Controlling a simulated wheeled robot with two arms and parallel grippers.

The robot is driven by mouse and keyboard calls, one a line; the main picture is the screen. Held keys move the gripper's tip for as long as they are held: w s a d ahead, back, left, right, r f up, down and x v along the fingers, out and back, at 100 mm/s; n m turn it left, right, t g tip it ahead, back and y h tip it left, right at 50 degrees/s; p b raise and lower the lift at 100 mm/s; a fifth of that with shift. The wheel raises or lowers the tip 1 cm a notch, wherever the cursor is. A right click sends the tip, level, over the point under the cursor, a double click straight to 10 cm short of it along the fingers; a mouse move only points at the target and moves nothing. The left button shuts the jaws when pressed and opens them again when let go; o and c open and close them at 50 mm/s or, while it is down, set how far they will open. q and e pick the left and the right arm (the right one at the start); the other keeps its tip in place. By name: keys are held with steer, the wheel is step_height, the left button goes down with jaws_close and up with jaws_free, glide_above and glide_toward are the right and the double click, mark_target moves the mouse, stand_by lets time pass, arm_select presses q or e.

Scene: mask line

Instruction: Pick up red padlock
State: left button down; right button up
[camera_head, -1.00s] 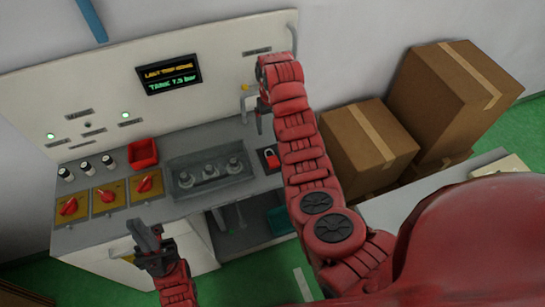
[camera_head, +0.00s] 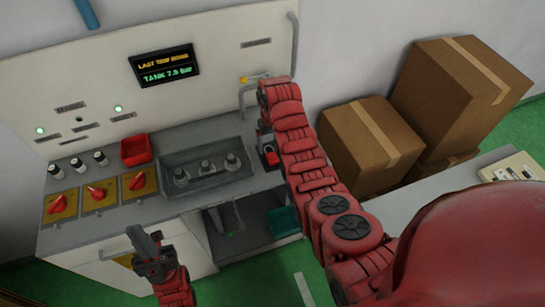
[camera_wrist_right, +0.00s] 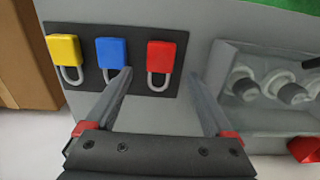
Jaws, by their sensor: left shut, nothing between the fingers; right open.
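The red padlock (camera_wrist_right: 161,57) lies on a dark mat (camera_wrist_right: 98,82) beside a blue padlock (camera_wrist_right: 112,52) and a yellow padlock (camera_wrist_right: 64,50) in the right wrist view. In the head view the red padlock (camera_head: 271,156) shows just left of my right arm. My right gripper (camera_wrist_right: 163,92) is open and empty, its two fingers on either side of the red padlock's place in the picture, apart from it. In the head view this gripper is mostly hidden behind its own arm. My left gripper (camera_head: 146,249) is shut and empty in front of the bench.
A grey tray with knobs (camera_head: 207,168) sits left of the padlocks. A red bin (camera_head: 136,150) and red-handled valves (camera_head: 98,193) are further left. Cardboard boxes (camera_head: 371,145) stand on the right. A panel with a display (camera_head: 164,65) rises behind the bench.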

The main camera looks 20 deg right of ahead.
mark_target(272, 155)
step_height(272, 155, down, 3)
steer(key=shift+r+p, duration=0.1)
steer(key=shift+p, duration=0.85)
steer(key=shift+f, duration=1)
jaws_close()
